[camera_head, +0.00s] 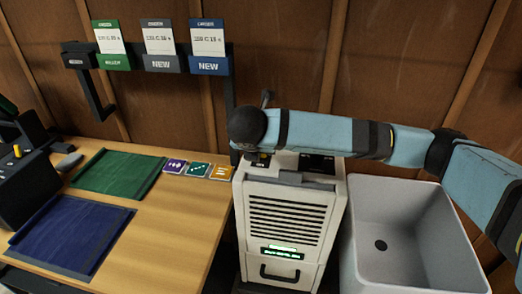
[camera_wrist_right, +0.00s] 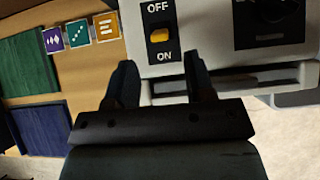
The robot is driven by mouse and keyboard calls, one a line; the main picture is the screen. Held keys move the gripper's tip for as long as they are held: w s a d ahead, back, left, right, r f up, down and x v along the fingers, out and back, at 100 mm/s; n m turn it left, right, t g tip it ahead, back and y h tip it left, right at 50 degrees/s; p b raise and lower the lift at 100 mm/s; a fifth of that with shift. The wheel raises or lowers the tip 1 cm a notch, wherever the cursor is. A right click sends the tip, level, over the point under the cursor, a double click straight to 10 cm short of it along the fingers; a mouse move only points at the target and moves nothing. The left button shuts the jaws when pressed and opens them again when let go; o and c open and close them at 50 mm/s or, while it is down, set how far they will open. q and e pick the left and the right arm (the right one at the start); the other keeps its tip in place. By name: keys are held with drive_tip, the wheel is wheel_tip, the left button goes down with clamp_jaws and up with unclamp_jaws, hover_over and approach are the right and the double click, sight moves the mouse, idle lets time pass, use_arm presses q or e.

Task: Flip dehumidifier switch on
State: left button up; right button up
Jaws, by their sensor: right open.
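The dehumidifier (camera_head: 286,225) is a white box with a louvred front and a green-lit display, standing between the table and the sink. Its switch (camera_wrist_right: 159,36) is a yellow rocker in a dark slot, with OFF printed above and ON below in the right wrist view. I cannot tell which way the rocker is tipped. My right gripper (camera_wrist_right: 158,68) is open and empty, its two dark fingers apart on either side below the ON label. In the head view my right arm reaches over the dehumidifier's top, and its wrist hides the gripper. My left gripper is not in view.
A dark knob panel (camera_wrist_right: 270,22) sits right of the switch. A grey sink (camera_head: 405,235) stands right of the dehumidifier. The wooden table (camera_head: 165,240) at left holds green (camera_head: 120,173) and blue (camera_head: 72,235) mats and three small cards (camera_head: 198,169). A wall rack (camera_head: 150,62) hangs behind.

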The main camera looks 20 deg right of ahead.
drive_tip(key=v, duration=0.7)
drive_tip(key=shift+r, duration=0.1)
